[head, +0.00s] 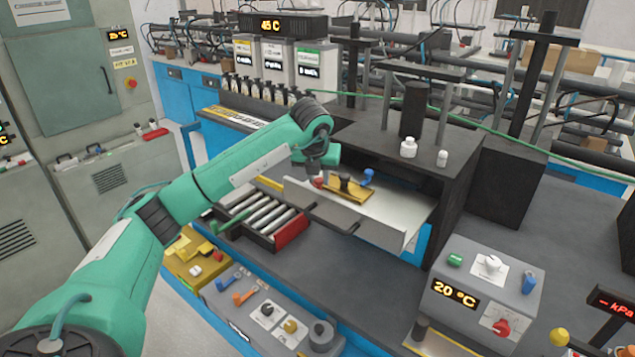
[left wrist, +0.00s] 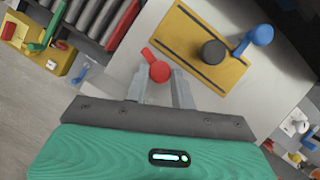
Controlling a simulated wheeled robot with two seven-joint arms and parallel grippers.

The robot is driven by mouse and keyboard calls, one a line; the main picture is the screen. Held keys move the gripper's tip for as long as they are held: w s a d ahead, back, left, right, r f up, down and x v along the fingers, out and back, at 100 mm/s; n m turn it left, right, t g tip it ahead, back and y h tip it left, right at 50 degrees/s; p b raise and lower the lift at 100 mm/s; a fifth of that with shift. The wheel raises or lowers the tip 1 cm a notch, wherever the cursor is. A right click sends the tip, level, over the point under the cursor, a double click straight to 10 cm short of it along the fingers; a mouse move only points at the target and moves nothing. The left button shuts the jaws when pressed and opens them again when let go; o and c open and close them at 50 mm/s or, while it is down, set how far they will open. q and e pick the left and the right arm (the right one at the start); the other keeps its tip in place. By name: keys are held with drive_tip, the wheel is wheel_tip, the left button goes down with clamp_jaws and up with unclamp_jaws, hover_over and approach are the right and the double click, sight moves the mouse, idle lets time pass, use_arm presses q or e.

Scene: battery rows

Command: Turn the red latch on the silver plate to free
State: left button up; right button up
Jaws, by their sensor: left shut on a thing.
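The red latch (left wrist: 158,70) sits on the silver plate (left wrist: 122,60), beside a yellow strip. Its short arm points up and to the left in the left wrist view. My left gripper (left wrist: 158,80) is shut on it, one finger on either side of its round knob. In the head view the red latch (head: 318,183) shows just under my left gripper (head: 316,172), which hides part of it. The silver plate (head: 398,203) is a pulled-out tray below a dark housing. My right gripper is not in view.
The yellow strip (head: 345,194) carries a dark round knob (left wrist: 214,52), with a blue latch (head: 367,177) beyond it. Metal tubes in a red-ended tray (head: 290,232) lie to the left. The dark housing (head: 455,180) stands close behind the plate.

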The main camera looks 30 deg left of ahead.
use_arm(q)
drive_tip(key=shift+w+d+n+g+y+b, duration=0.15)
drive_tip(key=shift+n+y+b, duration=0.25)
drive_tip(key=shift+n, duration=0.55)
drive_tip(key=shift+s+n+g+y+b, duration=0.15)
drive_tip(key=shift+n+y+b, duration=0.25)
drive_tip(key=shift+n, duration=0.55)
drive_tip(key=shift+w, duration=0.1)
drive_tip(key=o, duration=1)
